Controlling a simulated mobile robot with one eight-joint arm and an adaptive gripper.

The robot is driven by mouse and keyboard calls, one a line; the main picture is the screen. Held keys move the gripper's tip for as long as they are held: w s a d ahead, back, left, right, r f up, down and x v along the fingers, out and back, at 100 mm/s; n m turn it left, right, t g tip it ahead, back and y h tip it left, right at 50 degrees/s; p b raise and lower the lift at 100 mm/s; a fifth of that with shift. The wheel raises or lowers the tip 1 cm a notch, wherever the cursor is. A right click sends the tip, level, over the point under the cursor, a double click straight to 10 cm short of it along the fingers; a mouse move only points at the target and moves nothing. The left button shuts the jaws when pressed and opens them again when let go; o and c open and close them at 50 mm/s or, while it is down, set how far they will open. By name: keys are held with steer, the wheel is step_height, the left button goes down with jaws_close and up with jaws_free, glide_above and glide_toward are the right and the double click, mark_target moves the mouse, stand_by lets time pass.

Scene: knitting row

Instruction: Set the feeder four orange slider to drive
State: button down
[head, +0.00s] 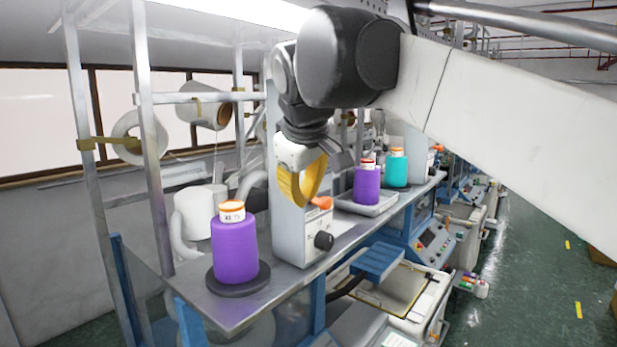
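A pale grey feeder box (291,232) stands on the metal shelf. Its front has an orange slider (323,203) near the top, a small label, and a black knob (324,241) lower down. My gripper (301,200) has yellow fingers pointing down in front of the box, just left of the orange slider in the picture. The fingertips overlap the box's face and look close to the slider, but I cannot tell whether they touch it. The finger opening is seen at a slant, so open or shut is unclear. The feeder's number is not readable.
A purple cone (234,250) stands on a dark disc at the shelf's near end. Another purple cone (367,185) and a teal cone (397,170) stand farther along. A blue machine part (377,262) lies below the shelf. The green aisle floor (520,270) at right looks mostly clear.

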mark_target(314, 202)
steer(key=w+f, duration=0.1)
steer(key=w, duration=0.1)
steer(key=w+d+f+p, duration=0.1)
steer(key=w+f, duration=0.1)
steer(key=shift+w+d, duration=0.1)
steer(key=shift+d, duration=0.1)
steer(key=shift+w+d+f, duration=0.15)
steer(key=shift+w+d, duration=0.2)
steer(key=shift+w, duration=0.1)
steer(key=w+d, duration=0.1)
steer(key=w, duration=0.1)
steer(key=w+d+p, duration=0.1)
steer(key=w+d, duration=0.1)
steer(key=shift+w+d, duration=0.25)
steer(key=shift+p, duration=0.3)
